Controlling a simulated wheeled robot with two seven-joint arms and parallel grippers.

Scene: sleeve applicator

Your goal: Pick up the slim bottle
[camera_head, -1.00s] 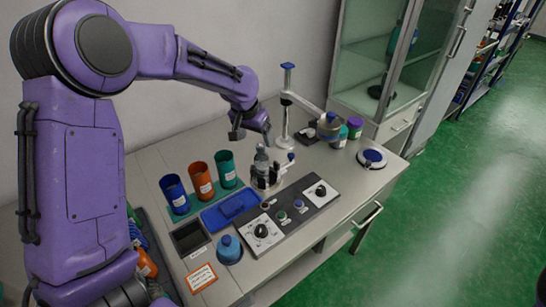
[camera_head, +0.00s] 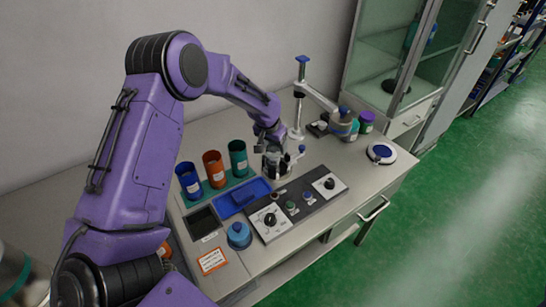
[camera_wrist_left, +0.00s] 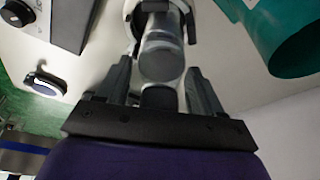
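The slim bottle, grey and clear-looking, stands upright in a small white holder (camera_head: 283,172) with a blue-knobbed lever on the bench. In the head view my left gripper (camera_head: 270,150) is over it and largely hides it. In the left wrist view the bottle (camera_wrist_left: 161,55) lies between the two dark fingers of my left gripper (camera_wrist_left: 161,92). The fingers are apart, with what looks like a narrow gap on each side of the bottle. My right gripper is not in view.
Blue (camera_head: 189,182), orange (camera_head: 214,169) and teal (camera_head: 238,158) cups stand left of the holder. A blue tray (camera_head: 230,206) and a control panel with dials (camera_head: 298,204) lie in front. A stand with an arm (camera_head: 299,100) rises behind. A round scale-like device (camera_head: 381,153) is at the right.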

